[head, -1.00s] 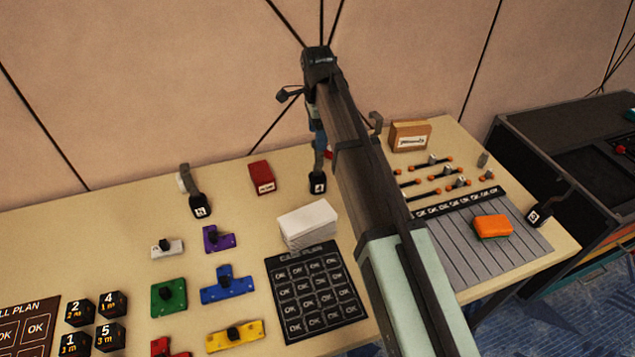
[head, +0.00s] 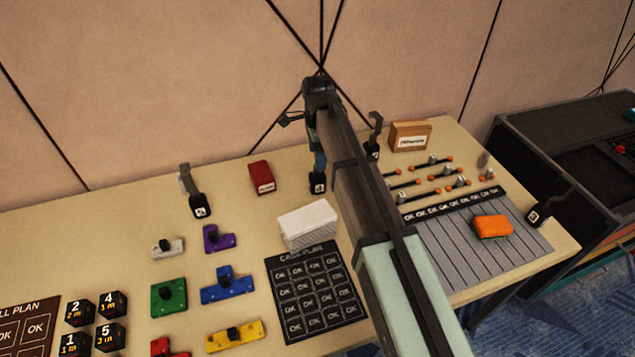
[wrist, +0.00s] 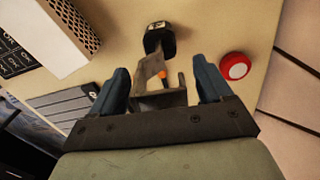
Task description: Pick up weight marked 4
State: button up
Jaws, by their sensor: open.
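The weight marked 4 (head: 317,184) is a black block with a pale mark, on the table left of my arm, behind the white box. In the wrist view the black block (wrist: 160,42) lies just ahead of my gripper, its mark too small to read surely. Its grey-brown handle (wrist: 146,76) rises between the two blue fingers. My gripper (wrist: 163,74) is open, with a finger on either side of the handle. I cannot tell whether either finger touches it. In the head view my gripper (head: 319,145) is right above the weight and hides most of its handle.
Similar weights stand left (head: 200,208), behind my arm (head: 373,150) and far right (head: 535,214). The white box (head: 308,225) is close in front. A red box (head: 261,178) stands left; the wall is behind.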

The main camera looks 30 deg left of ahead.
jog(key=shift+c, duration=0.4)
grip_shut()
dwell(0.4)
